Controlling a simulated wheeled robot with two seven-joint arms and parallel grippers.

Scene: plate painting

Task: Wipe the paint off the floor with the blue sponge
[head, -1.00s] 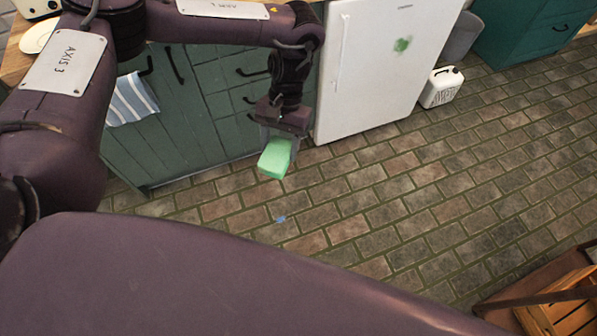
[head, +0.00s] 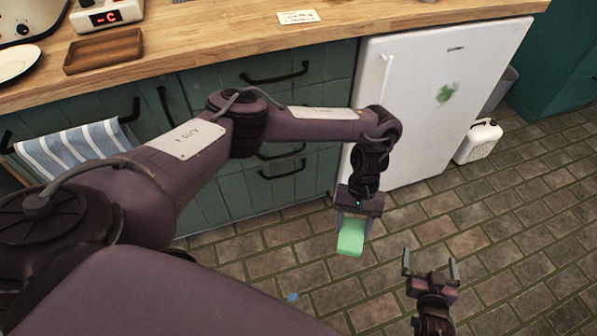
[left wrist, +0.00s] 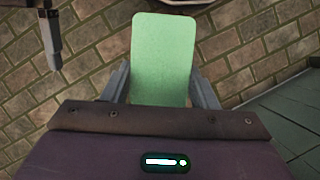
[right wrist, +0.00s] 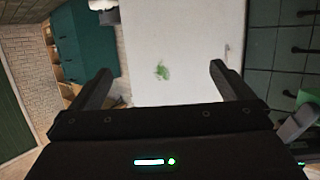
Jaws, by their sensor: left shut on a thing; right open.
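A green sponge (head: 350,241) is held in my left gripper (head: 353,228), above the brick floor. The sponge also fills the middle of the left wrist view (left wrist: 163,60), between the fingers. A small blue paint spot (head: 292,297) lies on the floor, lower left of the sponge in the head view; the sponge is apart from it. My right gripper (head: 430,266) is open and empty over the floor, to the right of the sponge. I see no blue sponge in these frames; the held one looks green.
A white fridge (head: 420,110) bears a green paint smear (head: 446,93), which also shows in the right wrist view (right wrist: 162,71). Green cabinets (head: 290,185) stand beside it. A white canister (head: 478,142) stands right of the fridge. The floor at right (head: 530,230) is clear.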

